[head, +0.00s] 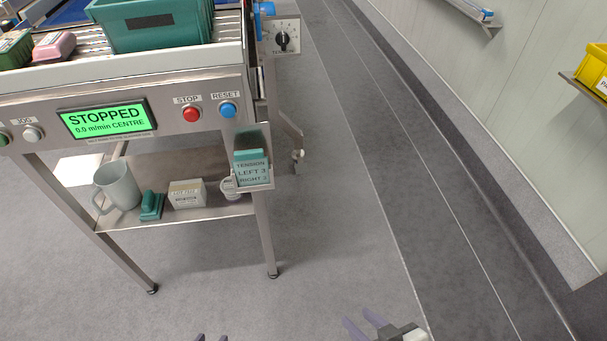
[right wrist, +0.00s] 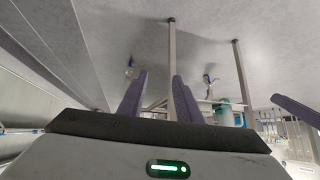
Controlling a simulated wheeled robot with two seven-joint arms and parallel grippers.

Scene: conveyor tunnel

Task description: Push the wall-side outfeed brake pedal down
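No part is clearly recognisable as the outfeed brake pedal. In the head view a bent metal lever (head: 290,128) with a small pale knob hangs beside the right end of the conveyor, above the floor; I cannot tell whether it belongs to the pedal. My right gripper (head: 357,316) is at the bottom edge, right of the bench, apart from everything and empty. Its two purple fingers stand apart in the right wrist view (right wrist: 160,74). My left gripper (head: 212,338) shows only its fingertips at the bottom edge; they stand apart.
The conveyor control panel (head: 170,112) reads STOPPED. Its lower shelf (head: 185,216) holds a grey mug, a green stamp-like item and a box. A clear dark floor lane (head: 420,200) runs between conveyor and wall (head: 530,100).

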